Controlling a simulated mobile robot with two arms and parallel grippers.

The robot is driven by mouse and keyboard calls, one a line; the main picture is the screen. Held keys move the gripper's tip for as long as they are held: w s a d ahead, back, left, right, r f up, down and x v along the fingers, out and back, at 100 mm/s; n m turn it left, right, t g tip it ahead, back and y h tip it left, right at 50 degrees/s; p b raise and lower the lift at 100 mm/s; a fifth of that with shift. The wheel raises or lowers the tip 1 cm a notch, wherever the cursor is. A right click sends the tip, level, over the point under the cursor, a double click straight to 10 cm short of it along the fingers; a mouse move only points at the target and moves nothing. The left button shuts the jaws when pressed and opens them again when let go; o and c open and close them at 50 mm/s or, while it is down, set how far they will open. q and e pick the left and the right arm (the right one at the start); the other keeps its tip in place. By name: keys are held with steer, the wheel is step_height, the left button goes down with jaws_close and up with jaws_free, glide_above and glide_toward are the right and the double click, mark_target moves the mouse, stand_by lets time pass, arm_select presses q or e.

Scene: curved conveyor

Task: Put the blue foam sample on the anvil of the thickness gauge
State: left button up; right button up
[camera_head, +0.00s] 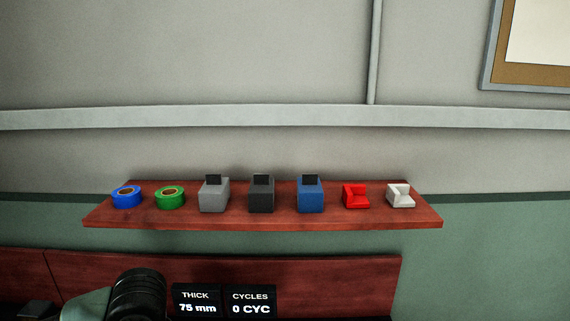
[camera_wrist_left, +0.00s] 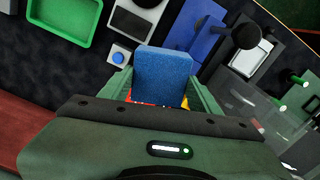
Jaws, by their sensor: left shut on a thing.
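The blue foam sample (camera_wrist_left: 163,70) is a blue block in the middle of the left wrist view. My left gripper (camera_wrist_left: 162,88) is shut on it, with a green finger on each side. Some red and yellow shows just below the block, between the fingers. Beyond and to the right of the block is a blue device (camera_wrist_left: 200,35) with black round parts, which looks like the thickness gauge. A pale plate (camera_wrist_left: 250,58) under a black disc may be its anvil; nothing is seen on it. My right gripper is in neither view.
The wrist view shows a green tray (camera_wrist_left: 65,45), a blue button (camera_wrist_left: 118,56) and a clear box (camera_wrist_left: 255,105) near green-tipped pegs. In the head view, a wall shelf (camera_head: 235,223) holds tape rolls and small blocks. A display (camera_head: 198,301) reads THICK 75 mm, beside 0 CYC.

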arm_select(q)
steer(key=m, duration=0.1)
steer(key=s+m, duration=0.1)
steer(key=m, duration=0.1)
steer(key=shift+s+a+m+b, duration=0.2)
steer(key=shift+a+m+b, duration=0.05)
steer(key=shift+m+b, duration=0.05)
steer(key=shift+r, duration=0.1)
stand_by(0.6)
stand_by(0.5)
